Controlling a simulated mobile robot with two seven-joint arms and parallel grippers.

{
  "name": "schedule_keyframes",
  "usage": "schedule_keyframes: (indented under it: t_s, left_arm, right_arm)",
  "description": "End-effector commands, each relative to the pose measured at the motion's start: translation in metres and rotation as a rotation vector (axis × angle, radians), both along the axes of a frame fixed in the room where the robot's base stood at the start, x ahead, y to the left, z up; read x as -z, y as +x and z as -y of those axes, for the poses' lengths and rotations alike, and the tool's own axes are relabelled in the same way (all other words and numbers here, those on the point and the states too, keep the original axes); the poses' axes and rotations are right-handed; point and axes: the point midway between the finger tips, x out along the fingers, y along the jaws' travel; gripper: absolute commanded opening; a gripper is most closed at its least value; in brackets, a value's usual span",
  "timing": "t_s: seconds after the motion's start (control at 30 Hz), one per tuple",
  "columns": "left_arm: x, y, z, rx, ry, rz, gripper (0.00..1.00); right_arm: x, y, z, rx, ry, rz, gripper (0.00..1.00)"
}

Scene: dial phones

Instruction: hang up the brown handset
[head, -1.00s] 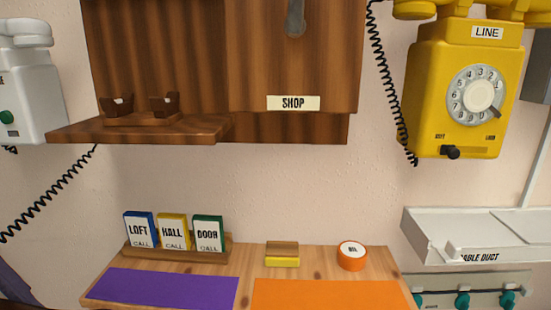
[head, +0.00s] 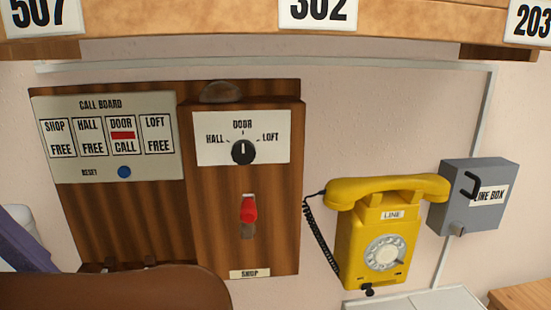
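A large smooth brown rounded shape (head: 125,288) fills the bottom left of the head view, close to the camera. It looks like the brown handset, but its lower part is cut off by the frame. It hides most of the shelf with the cradle below the wooden SHOP phone (head: 285,215); only the tops of the dark cradle prongs (head: 150,262) show above it. The SHOP phone has a selector knob (head: 243,152) pointing up at DOOR and a red lever (head: 249,209). Neither gripper is in view, so what holds the brown shape is hidden.
A call board (head: 105,135) shows a red mark at DOOR. The yellow LINE phone (head: 375,240) has its handset on top. A grey line box (head: 473,195) is at right. A wooden ledge (head: 200,30) with number cards crosses the top. A purple shape is at the left edge.

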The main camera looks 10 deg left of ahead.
Motion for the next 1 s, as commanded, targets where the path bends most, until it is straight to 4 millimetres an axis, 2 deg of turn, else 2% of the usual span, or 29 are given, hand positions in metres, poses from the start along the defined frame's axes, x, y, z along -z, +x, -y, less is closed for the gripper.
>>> schedule_keyframes:
  t_s: [0.03, 0.4, 0.6, 0.7, 0.8, 1.0]
  left_arm:
    - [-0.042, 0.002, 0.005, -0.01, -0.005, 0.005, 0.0]
    - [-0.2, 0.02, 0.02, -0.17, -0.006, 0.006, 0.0]
    - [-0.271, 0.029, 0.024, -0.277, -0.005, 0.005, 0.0]
    - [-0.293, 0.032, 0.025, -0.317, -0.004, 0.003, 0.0]
    - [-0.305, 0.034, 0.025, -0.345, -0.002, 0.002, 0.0]
    - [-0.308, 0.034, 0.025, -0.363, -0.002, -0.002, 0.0]
  right_arm:
    - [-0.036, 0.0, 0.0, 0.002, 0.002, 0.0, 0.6]
    - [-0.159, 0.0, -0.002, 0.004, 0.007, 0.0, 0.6]
    - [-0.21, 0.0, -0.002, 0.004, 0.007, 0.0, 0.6]
    - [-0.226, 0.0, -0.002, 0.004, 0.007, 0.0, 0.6]
    - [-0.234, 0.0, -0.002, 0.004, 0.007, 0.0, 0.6]
    - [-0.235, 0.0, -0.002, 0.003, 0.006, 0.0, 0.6]
